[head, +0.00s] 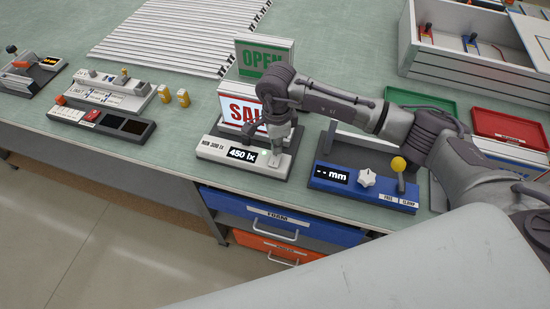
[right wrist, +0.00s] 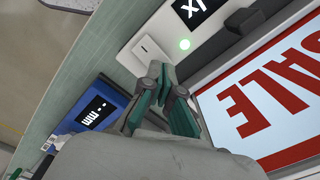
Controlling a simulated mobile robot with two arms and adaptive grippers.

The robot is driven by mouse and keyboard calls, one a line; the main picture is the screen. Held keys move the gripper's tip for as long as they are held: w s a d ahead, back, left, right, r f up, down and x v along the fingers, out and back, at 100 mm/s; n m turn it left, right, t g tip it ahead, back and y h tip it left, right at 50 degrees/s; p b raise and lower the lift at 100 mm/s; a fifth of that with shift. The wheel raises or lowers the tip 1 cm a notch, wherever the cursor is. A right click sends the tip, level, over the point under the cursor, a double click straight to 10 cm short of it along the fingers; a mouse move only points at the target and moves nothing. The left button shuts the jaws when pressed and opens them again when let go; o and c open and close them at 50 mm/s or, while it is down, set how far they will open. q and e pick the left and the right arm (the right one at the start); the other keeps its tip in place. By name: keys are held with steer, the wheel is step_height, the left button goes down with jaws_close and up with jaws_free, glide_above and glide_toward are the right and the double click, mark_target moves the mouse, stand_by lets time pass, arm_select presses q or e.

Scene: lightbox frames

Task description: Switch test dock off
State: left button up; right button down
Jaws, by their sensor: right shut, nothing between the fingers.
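The test dock (head: 240,166) is a pale box at the bench's front edge, with a "MIN 300 LX" label and a display (head: 242,154) reading 450 lx. The SALE sign (head: 240,110) stands upright at its back, its white face bright. My right gripper (head: 278,150) is shut and empty, pointing down over the dock's right end. In the right wrist view its fingertips (right wrist: 160,72) are close beside the switch; I cannot tell whether they touch. My left gripper is not in view.
A blue gauge (head: 350,181) with a yellow-knobbed lever stands right of the dock. A green OPEN sign (head: 263,55) is behind. Green (head: 420,103) and red (head: 508,128) trays lie right. Small devices (head: 102,120) lie left. Bench between them and the dock is mostly clear.

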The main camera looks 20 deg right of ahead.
steer(key=shift+f+b, duration=0.85)
steer(key=shift+f, duration=0.05)
stand_by(0.4)
steer(key=shift+r+p, duration=1.65)
steer(key=shift+r, duration=1.9)
